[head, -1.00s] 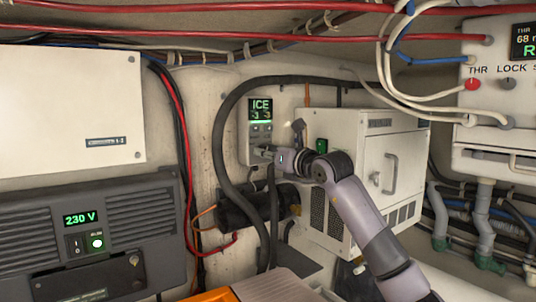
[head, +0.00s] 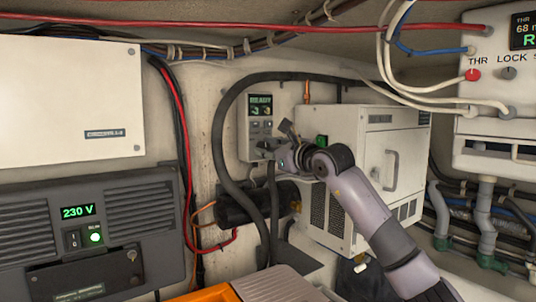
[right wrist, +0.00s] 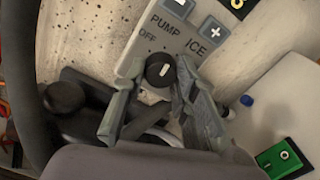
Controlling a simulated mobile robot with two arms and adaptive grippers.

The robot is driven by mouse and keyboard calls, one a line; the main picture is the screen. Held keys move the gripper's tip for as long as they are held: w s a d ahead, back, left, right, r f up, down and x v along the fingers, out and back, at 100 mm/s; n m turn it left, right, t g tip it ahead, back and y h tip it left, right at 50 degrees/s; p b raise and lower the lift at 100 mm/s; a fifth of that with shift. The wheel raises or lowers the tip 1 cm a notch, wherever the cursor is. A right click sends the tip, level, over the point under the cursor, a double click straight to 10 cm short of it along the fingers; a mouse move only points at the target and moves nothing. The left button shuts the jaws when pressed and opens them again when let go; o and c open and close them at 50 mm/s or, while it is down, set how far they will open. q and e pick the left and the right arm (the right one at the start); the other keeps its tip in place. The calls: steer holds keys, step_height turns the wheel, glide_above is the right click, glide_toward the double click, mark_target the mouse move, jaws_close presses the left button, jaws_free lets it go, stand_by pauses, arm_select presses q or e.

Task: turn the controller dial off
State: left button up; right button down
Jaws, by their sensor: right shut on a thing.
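The controller (head: 257,112) is a pale upright box on the back wall, with a lit green display (head: 261,100) that reads READY. In the right wrist view its dial (right wrist: 158,71) is a round black knob with a white mark, below the labels OFF, PUMP and ICE. My right gripper (head: 271,150) is at the controller's lower part, and its fingers (right wrist: 161,73) are on either side of the dial, shut on it. The gripper hides the dial in the head view. My left gripper is not in view.
A white cabinet (head: 386,135) with a handle and a green switch (head: 321,142) stands right of the controller. A thick black hose (head: 218,150) curves around the controller's left side. A black cylinder (head: 240,205) is below. A grey 230 V unit (head: 140,210) is at left.

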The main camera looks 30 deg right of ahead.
steer(key=n+b, duration=0.1)
steer(key=n, duration=1.1)
stand_by(0.7)
steer(key=c, duration=1.3)
jaws_free()
